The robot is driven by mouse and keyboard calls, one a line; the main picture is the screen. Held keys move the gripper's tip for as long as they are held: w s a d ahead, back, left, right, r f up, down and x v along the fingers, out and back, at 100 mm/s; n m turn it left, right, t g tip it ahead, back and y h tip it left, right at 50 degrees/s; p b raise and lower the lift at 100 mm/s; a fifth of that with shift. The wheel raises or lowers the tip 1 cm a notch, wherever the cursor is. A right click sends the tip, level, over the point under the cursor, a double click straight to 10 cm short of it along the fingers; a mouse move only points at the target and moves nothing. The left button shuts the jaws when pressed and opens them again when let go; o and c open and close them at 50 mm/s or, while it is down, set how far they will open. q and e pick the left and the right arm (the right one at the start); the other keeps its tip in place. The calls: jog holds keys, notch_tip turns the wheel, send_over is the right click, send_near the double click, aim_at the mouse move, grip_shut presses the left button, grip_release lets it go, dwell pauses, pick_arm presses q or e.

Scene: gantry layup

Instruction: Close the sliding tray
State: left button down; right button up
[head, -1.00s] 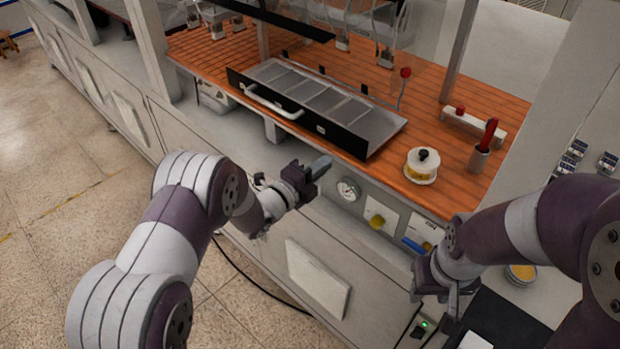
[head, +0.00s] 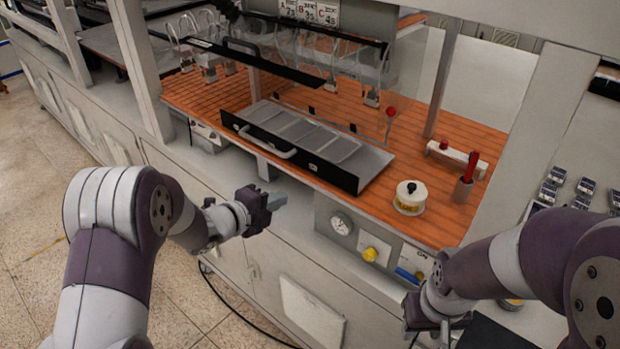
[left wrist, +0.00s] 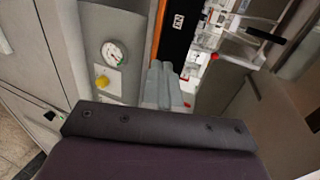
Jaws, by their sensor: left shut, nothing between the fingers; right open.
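The sliding tray (head: 318,144) is a grey metal tray with several compartments, a black front panel and a light bar handle (head: 268,143). It sits on the orange slatted deck, its front near the deck's front edge. My left gripper (head: 276,200) is shut and empty, in front of and below the tray front, apart from the handle. In the left wrist view its closed fingers (left wrist: 163,85) show near a part of the black panel (left wrist: 182,35). My right gripper (head: 436,330) is low at the right, well away from the tray, and its fingers are partly hard to see.
A white round pot with a black knob (head: 410,197) and a red-handled tool in a cup (head: 466,178) stand right of the tray. A gauge (head: 341,224) and yellow knob (head: 370,254) are on the cabinet front. Clear hoses and a black bar hang above the tray.

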aim_at(322, 177)
pick_arm(q)
jog(key=p+x, duration=0.1)
jog(key=x, duration=0.3)
jog(key=p+x, duration=0.2)
jog(key=x, duration=0.2)
jog(key=r+p+x, duration=0.1)
jog(key=p+x, duration=0.1)
jog(key=x, duration=0.2)
jog(key=shift+w+d, duration=0.2)
jog(key=shift+w+d+p, duration=0.3)
jog(key=shift+w+p, duration=0.05)
jog(key=shift+p, duration=0.05)
jog(key=shift+f, duration=0.1)
